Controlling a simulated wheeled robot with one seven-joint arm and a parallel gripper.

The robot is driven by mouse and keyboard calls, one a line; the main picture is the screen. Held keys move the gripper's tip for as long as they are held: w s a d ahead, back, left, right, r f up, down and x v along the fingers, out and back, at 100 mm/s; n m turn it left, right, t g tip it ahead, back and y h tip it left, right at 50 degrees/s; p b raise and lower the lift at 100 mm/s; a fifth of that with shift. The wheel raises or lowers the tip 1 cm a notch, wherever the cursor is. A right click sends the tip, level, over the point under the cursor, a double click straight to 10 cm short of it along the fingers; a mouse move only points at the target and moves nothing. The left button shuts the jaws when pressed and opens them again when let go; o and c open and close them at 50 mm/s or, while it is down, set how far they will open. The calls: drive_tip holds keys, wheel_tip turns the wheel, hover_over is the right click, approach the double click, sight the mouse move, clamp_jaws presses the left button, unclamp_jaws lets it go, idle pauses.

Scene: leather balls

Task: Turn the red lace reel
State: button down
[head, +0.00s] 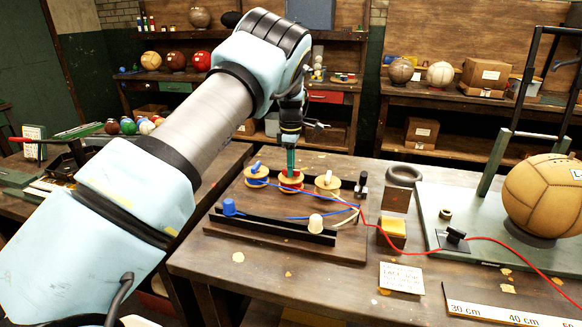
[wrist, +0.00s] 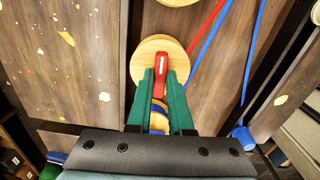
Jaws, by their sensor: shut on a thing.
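The red lace reel (head: 291,182) is the middle of three wooden reels on the board. Its round wooden flange (wrist: 143,58) shows in the wrist view with a red crank-like grip (wrist: 161,66) on top. My gripper (head: 291,170) points straight down over this reel. In the wrist view its two green fingers (wrist: 160,84) are shut on the red grip. The red lace (head: 370,228) runs from the board to the right across the table. The lower part of the grip is hidden between the fingers.
The blue reel (head: 257,176) stands close on the left and the pale reel (head: 328,187) close on the right. A blue peg (head: 229,207) and a pale peg (head: 316,223) stand in front. A leather ball (head: 543,195) sits at the right.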

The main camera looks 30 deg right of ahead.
idle(0.4)
drive_tip(key=m+b, duration=0.1)
drive_tip(key=m, duration=0.1)
drive_tip(key=shift+m+b, duration=0.35)
drive_tip(key=shift+m, duration=0.05)
drive_tip(key=m+b, duration=0.1)
drive_tip(key=m, duration=0.2)
drive_tip(key=shift+m, duration=0.3)
drive_tip(key=m+b, duration=0.1)
drive_tip(key=m, duration=0.5)
drive_tip(key=shift+b, duration=0.4)
drive_tip(key=m, duration=0.6)
drive_tip(key=shift+m+b, duration=0.35)
drive_tip(key=shift+m, duration=0.05)
drive_tip(key=m, duration=0.5)
drive_tip(key=shift+m, duration=0.4)
drive_tip(key=c, duration=0.8)
unclamp_jaws()
